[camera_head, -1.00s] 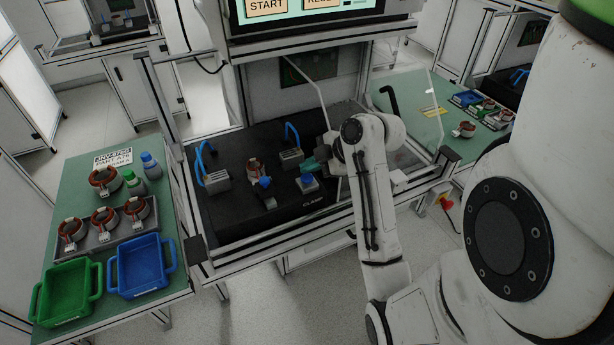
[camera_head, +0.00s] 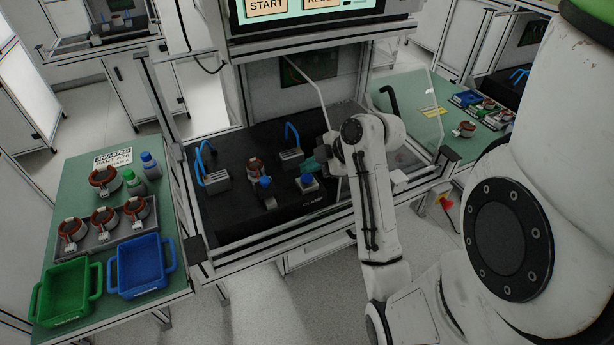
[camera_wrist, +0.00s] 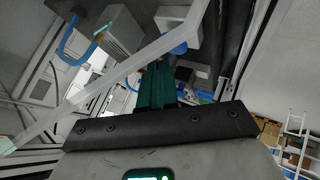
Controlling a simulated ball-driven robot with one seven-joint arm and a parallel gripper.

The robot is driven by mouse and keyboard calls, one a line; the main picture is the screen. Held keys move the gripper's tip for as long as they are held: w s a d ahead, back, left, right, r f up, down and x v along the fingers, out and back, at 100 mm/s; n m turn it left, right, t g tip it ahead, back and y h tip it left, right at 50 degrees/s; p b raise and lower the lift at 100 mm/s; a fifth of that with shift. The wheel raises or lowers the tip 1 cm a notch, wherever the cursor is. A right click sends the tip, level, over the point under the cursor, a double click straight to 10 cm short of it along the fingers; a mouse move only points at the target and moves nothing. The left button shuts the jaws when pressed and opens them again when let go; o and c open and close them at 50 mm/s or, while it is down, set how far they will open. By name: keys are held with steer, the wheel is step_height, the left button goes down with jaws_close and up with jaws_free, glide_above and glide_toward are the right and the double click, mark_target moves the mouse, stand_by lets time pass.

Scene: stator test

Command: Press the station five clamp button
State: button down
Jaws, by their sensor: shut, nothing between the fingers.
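The clamp button (camera_head: 307,180) is a blue cap on a small pale box at the front right of the black station bed, behind the printed word CLAMP. In the wrist view the blue cap (camera_wrist: 178,48) shows just beyond the fingertips, beside its pale box. My gripper (camera_head: 311,164) has teal fingers, partly hidden behind my arm in the head view, close to the button's back right. In the wrist view the gripper (camera_wrist: 158,72) is shut and empty. I cannot tell whether the fingertips touch the cap.
A stator (camera_head: 254,168) sits on the bed between two grey blocks with blue loops, one being the left block (camera_head: 215,180). A clear panel edge (camera_wrist: 120,72) crosses the wrist view. The green table (camera_head: 82,182) at left holds stators, bottles and bins.

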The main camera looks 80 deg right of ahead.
mark_target(310, 178)
steer(key=shift+f, duration=0.4)
steer(key=shift+f+b, duration=0.45)
steer(key=shift+b, duration=0.05)
stand_by(0.5)
steer(key=shift+r, duration=0.1)
steer(key=shift+r+p, duration=0.75)
steer(key=shift+p, duration=0.05)
step_height(310, 178, up, 5)
steer(key=p, duration=0.4)
steer(key=shift+r, duration=0.1)
stand_by(0.6)
